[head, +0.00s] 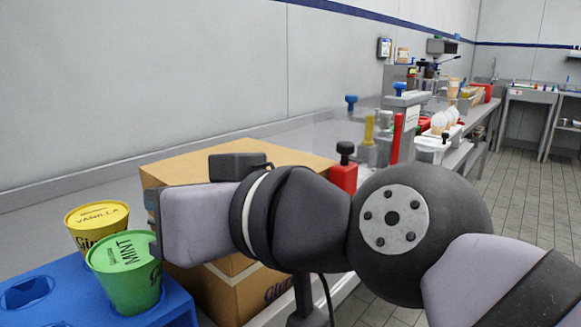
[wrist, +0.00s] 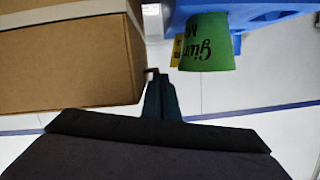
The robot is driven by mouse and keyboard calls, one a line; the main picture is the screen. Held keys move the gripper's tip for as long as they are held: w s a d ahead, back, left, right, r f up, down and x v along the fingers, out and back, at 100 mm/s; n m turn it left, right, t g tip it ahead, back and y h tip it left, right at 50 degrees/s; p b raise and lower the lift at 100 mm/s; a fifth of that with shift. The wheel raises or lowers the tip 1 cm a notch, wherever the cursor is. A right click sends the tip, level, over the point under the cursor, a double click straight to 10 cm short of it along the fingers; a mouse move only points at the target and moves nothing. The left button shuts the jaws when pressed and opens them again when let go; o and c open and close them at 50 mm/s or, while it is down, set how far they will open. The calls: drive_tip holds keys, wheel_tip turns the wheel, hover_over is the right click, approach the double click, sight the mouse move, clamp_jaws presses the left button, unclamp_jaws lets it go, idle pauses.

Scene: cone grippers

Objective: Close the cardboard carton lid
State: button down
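The cardboard carton (head: 190,168) stands on the bench at the centre left in the head view, behind my arm. A broad, flat brown panel shows at its top. My arm hides much of its front, and I cannot tell how the lid's flaps lie. In the wrist view the picture is upside down, and a brown face of the carton (wrist: 65,65) fills the upper left. My gripper (wrist: 160,80) appears as a narrow dark shape at the middle of the wrist view, fingers together, just beside the carton's corner. No object shows between the fingers. My fingers are hidden in the head view.
A blue rack (head: 60,290) at the lower left holds a green mint cup (head: 130,275) and a yellow vanilla cup (head: 97,218), close to my gripper. A red container (head: 343,177) with a black knob stands right of the carton. The wall runs behind the bench.

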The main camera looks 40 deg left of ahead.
wheel_tip(320, 180, up, 4)
drive_tip(key=p, duration=0.2)
drive_tip(key=shift+p, duration=0.4)
drive_tip(key=b+v, duration=0.6)
drive_tip(key=v, duration=0.4)
drive_tip(key=shift+s, duration=0.25)
